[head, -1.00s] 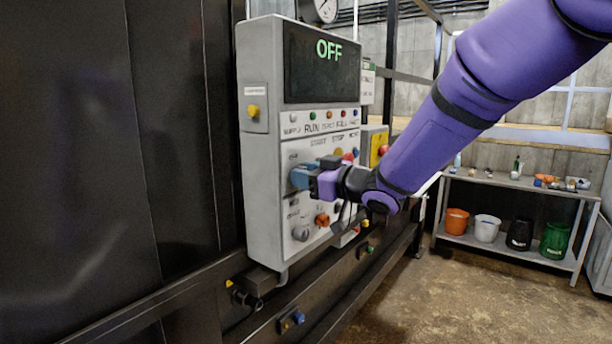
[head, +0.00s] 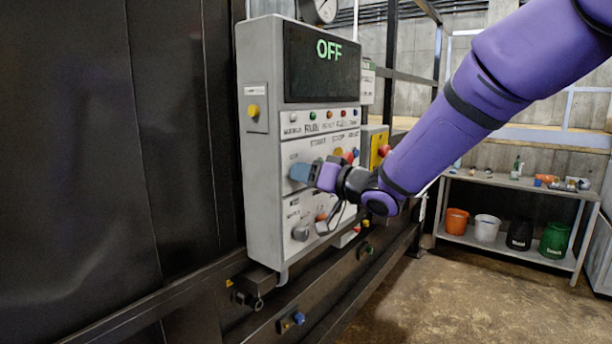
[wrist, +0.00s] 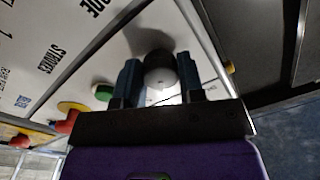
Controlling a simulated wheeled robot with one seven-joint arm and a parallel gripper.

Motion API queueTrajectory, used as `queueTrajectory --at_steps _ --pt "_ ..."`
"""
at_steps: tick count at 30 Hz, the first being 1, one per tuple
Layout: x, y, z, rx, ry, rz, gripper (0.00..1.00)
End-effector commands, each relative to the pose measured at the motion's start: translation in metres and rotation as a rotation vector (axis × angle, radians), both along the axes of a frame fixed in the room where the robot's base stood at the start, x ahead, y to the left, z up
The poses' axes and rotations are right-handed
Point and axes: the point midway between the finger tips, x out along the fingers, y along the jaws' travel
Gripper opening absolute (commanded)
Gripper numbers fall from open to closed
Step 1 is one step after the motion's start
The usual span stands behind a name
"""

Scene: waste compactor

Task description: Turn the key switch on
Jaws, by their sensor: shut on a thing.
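The grey control panel (head: 262,200) carries a dark display (head: 321,62) reading OFF in green. My gripper (head: 303,172) is at the left of its button face, blue fingers against the panel. In the wrist view, my gripper (wrist: 160,80) has its two fingers on either side of a round grey piece (wrist: 160,72) with a paler end, which appears to be the key switch. The fingers are shut on it. They hide this piece in the head view, so its turn position cannot be told.
A grey selector knob (head: 300,232) sits below my gripper. A yellow button (head: 253,110) is on the panel's left side. Several coloured buttons lie close to the right of the fingers. A shelf (head: 500,250) with buckets stands at the back right, beyond open floor.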

Motion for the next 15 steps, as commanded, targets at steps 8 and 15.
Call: queueTrajectory --at_steps 8,15 --pt "0.0003 -0.0010 -0.0004 0.140 0.181 -0.001 0.12" --pt "0.0001 -0.0006 -0.0005 0.225 0.288 0.000 0.12"
